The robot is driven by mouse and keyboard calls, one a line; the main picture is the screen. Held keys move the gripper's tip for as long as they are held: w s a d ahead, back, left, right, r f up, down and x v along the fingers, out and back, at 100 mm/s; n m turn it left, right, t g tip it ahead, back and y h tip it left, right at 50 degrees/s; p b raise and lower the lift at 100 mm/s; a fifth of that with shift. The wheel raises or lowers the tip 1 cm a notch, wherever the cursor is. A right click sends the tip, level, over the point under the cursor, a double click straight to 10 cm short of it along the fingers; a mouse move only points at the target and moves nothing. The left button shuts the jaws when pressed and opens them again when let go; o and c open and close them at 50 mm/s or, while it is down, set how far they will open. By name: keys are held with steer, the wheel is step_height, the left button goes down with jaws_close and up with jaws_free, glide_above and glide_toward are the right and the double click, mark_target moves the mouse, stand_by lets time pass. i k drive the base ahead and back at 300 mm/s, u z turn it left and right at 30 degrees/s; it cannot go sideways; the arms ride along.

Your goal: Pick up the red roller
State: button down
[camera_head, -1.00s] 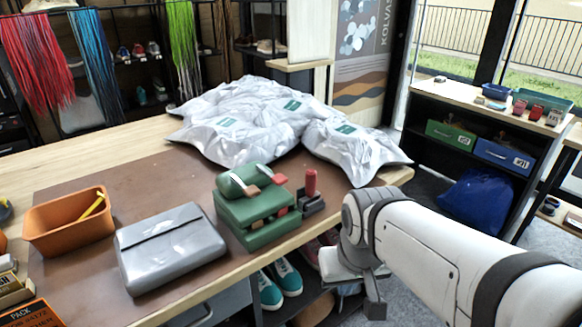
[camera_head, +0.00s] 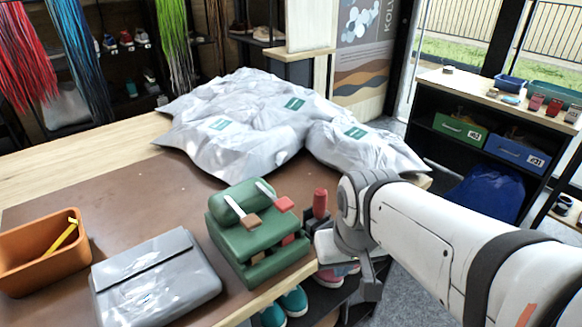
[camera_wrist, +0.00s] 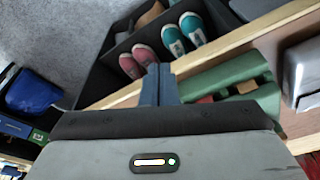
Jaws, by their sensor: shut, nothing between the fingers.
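The red roller (camera_head: 320,203) stands upright in a dark holder at the table's right front edge, beside the green rack (camera_head: 257,245). My gripper (camera_head: 371,289) is right of the roller and off the table edge, pointing down. In the wrist view the fingers (camera_wrist: 158,72) are together and empty, with the green rack (camera_wrist: 238,72) to their right. I cannot pick out the roller for certain in the wrist view. My arm's wrist sits close beside the roller in the head view.
A grey case (camera_head: 155,280) and an orange bin (camera_head: 38,255) stand left of the rack. Silver bags (camera_head: 240,125) cover the table's back. Pink shoes (camera_wrist: 138,60) and teal shoes (camera_wrist: 186,33) are on a shelf below. A dark shelf unit stands at right.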

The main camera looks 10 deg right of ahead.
mark_target(321, 216)
steer(key=z, duration=0.8)
steer(key=k, duration=0.6)
steer(key=u, duration=0.05)
